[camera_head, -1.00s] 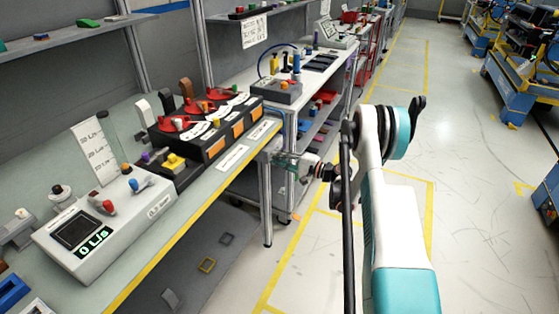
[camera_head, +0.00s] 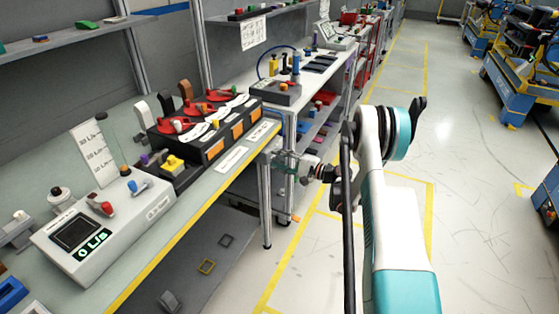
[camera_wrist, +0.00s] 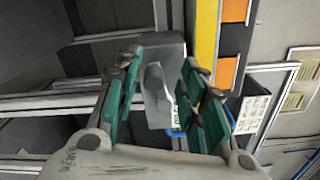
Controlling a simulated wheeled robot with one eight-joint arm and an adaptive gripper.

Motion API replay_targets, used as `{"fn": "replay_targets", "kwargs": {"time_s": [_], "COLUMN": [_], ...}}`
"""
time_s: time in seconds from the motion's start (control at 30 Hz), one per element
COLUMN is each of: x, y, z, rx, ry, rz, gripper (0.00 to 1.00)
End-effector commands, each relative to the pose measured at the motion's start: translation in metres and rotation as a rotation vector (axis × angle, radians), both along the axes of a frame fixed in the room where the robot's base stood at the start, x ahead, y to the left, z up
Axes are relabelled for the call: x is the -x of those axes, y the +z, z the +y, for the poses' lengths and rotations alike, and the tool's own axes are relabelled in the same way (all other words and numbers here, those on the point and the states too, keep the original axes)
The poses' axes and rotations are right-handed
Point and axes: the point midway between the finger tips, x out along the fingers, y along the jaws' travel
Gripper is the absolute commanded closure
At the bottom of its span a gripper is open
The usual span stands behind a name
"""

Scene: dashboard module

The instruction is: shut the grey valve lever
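A grey lever-like handle (camera_wrist: 155,82) stands in front of a light grey box face (camera_wrist: 172,52) in the wrist view. It looks like the grey valve lever, but its angle is hard to read. My gripper (camera_wrist: 160,68) is open, with its green-padded fingers on either side of the handle. I cannot tell whether either finger touches it. In the head view my gripper (camera_head: 288,163) is at the front edge of the workbench, near its far end. The lever is not clear there, as my gripper and the bench corner crowd that spot.
The workbench has a yellow front edge (camera_head: 190,230). On it are a grey console (camera_head: 88,240) reading 0 L/s and a black unit (camera_head: 215,138) with red dials and orange panels. A metal post (camera_head: 265,205) stands below my gripper. The aisle floor (camera_head: 460,220) is clear.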

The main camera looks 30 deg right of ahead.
Motion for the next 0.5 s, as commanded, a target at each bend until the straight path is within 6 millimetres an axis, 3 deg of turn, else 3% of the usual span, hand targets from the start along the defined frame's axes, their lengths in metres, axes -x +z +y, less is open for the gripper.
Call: {"fn": "replay_targets", "kwargs": {"time_s": [0.27,0.5], "x": [0.006,0.041], "y": [0.001,0.001], "z": [-0.006,-0.033], "rx": [-0.001,-0.001], "ry": [-0.002,-0.005], "rz": [-0.001,-0.001], "gripper": [0.63,0.63]}}
